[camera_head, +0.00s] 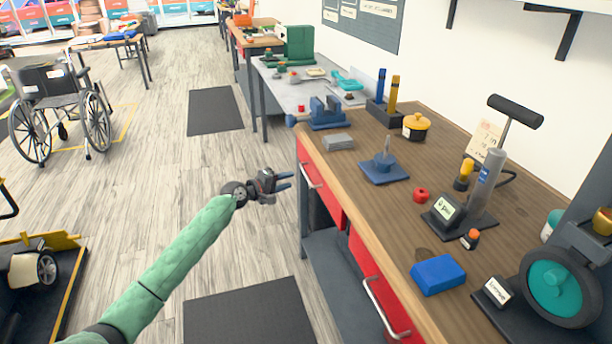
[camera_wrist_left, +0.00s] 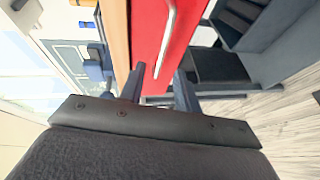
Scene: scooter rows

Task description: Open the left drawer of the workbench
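The workbench (camera_head: 345,205) runs along the right side, with a wooden top and two red drawer fronts. The left drawer (camera_head: 330,197) is the farther one in the head view and looks shut. Its silver bar handle (camera_head: 311,178) faces my left gripper (camera_head: 289,181). The gripper is open and empty, its fingers pointing at the drawer, with a small gap to the handle. In the left wrist view the red drawer front (camera_wrist_left: 148,30) lies ahead, and the handle (camera_wrist_left: 170,35) lines up between the open fingers (camera_wrist_left: 160,72). My right gripper is not in view.
The other red drawer (camera_head: 375,285) with its handle (camera_head: 380,308) is nearer. A blue block (camera_head: 437,275), a pump (camera_head: 484,185) and small tools stand on the top. A grey lower shelf (camera_head: 335,265) lies below the drawers.

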